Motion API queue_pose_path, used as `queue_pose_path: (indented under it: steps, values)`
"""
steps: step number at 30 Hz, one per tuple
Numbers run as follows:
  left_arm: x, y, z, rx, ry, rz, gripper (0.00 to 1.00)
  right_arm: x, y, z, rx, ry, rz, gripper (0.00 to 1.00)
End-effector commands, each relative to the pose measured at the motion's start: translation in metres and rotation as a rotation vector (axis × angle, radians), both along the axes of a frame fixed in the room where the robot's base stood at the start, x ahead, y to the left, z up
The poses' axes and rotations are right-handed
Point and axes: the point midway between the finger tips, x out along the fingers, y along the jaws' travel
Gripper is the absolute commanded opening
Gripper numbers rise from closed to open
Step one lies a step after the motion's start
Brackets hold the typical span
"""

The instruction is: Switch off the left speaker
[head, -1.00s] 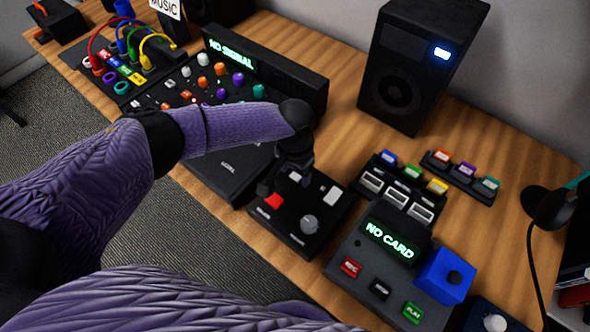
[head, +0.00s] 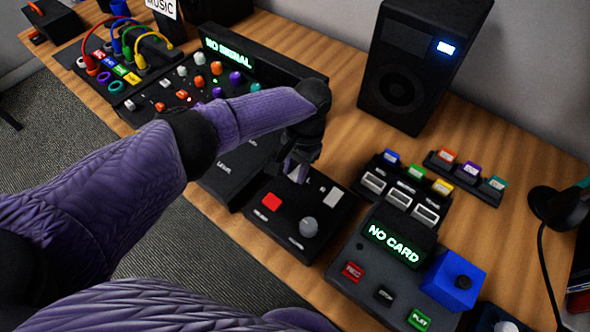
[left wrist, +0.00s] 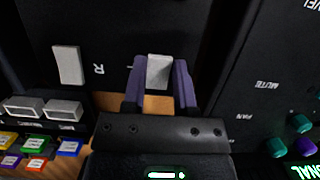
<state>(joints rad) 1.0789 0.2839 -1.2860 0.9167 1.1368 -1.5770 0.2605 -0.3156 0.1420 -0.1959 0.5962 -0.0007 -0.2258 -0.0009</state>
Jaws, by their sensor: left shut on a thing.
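A black control box (head: 292,232) on the desk carries a red button (head: 271,202), a grey knob (head: 308,227) and two white switches. My left gripper (head: 298,176) reaches down over the box's far left corner. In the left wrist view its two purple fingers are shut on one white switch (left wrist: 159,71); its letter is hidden. The other white switch (left wrist: 68,65), marked R, stands free beside it and also shows in the head view (head: 333,196). A black speaker (head: 425,65) with a lit blue-white display stands at the back right. My right gripper is out of view.
A mixer with a NO SIGNAL display (head: 228,52) lies left of the box. A NO CARD recorder (head: 393,243) with a blue block (head: 453,281) stands to its right. Coloured cartridges (head: 465,172) lie behind. Patch cables (head: 120,40) are at the far left.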

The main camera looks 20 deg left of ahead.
Motion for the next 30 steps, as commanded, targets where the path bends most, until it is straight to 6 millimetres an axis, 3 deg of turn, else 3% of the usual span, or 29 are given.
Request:
queue_pose_path:
  steps: [3, 4, 9, 18, 27, 30]
  values:
    - [0.000, 0.000, 0.000, 0.001, 0.000, 0.001, 0.00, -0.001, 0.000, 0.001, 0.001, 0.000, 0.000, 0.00]
    - [0.000, 0.000, 0.000, 0.001, 0.000, 0.001, 0.37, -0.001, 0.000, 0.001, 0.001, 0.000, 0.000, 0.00]
    - [0.000, 0.000, 0.000, 0.001, -0.001, 0.000, 0.71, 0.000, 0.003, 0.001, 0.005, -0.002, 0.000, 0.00]
    - [0.001, 0.000, 0.005, -0.001, -0.003, 0.000, 0.71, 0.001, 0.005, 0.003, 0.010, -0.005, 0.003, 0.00]
    - [0.018, -0.007, 0.076, -0.001, -0.006, -0.001, 0.71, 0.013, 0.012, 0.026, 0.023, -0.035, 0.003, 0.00]
    - [0.022, -0.008, 0.090, -0.001, -0.004, 0.000, 0.71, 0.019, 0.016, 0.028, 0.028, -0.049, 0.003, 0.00]
